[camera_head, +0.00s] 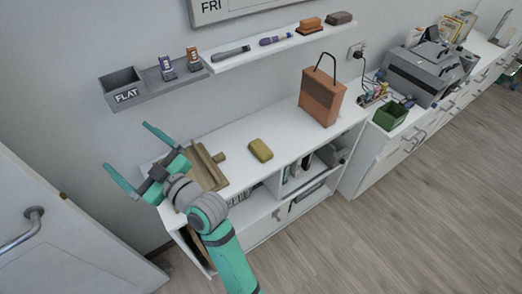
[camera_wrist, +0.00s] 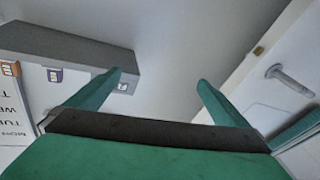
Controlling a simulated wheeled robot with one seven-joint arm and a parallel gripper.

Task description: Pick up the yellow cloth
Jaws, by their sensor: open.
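The yellow cloth (camera_head: 261,150) is a small folded pad lying flat on the white desk top, near its middle. My gripper (camera_head: 126,154) is at the left end of the desk, raised above it and to the left of the cloth. Its two green fingers are spread wide with nothing between them. In the wrist view my gripper (camera_wrist: 165,85) is also open and empty, facing the wall; the cloth is not in that view.
A brown wooden tray-like object (camera_head: 208,168) lies between my gripper and the cloth. A brown bag (camera_head: 321,98) stands right of the cloth. A wall shelf (camera_head: 282,45) and grey holder (camera_head: 150,84) hang above. A white door (camera_head: 60,235) is at left.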

